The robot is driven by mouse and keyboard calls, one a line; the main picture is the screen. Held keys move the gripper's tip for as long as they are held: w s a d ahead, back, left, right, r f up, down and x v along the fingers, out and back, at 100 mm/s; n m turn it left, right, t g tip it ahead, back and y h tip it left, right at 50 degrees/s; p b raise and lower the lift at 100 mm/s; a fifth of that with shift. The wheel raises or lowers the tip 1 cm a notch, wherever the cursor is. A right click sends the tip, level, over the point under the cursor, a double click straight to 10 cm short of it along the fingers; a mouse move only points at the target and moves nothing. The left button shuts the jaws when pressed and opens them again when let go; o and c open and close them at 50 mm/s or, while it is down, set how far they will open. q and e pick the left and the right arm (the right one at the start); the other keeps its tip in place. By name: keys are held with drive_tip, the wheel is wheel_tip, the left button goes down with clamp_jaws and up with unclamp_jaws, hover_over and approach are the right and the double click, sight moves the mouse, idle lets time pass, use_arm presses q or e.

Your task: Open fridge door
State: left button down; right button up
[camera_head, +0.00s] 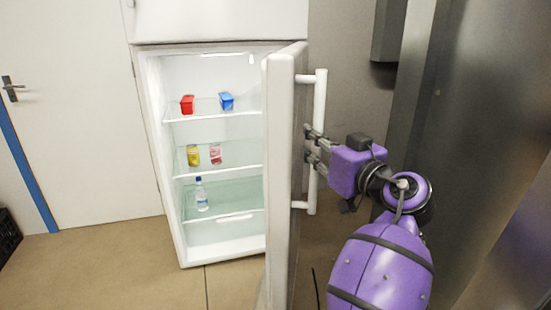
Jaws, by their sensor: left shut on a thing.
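The white fridge (155,150) stands with its lower door (279,170) swung wide open toward me, seen nearly edge-on. The door's long white bar handle (319,110) is on its outer face, at the right. My purple left gripper (313,145) is shut on this handle near its middle, with its arm reaching up from the lower right. The fridge interior is in plain view. My right gripper is not in view.
Glass shelves inside hold a red box (187,104), a blue box (226,101), a yellow can (193,155), a red-and-white can (215,153) and a water bottle (201,194). A grey metal surface (470,130) stands close at right.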

use_arm(q)
drive_tip(key=d, duration=0.2)
drive_tip(key=d+b, duration=0.1)
drive_tip(key=d, duration=0.2)
drive_tip(key=shift+s+d+f+b, duration=0.25)
drive_tip(key=shift+d+f+b, duration=0.05)
drive_tip(key=shift+f+b, duration=0.1)
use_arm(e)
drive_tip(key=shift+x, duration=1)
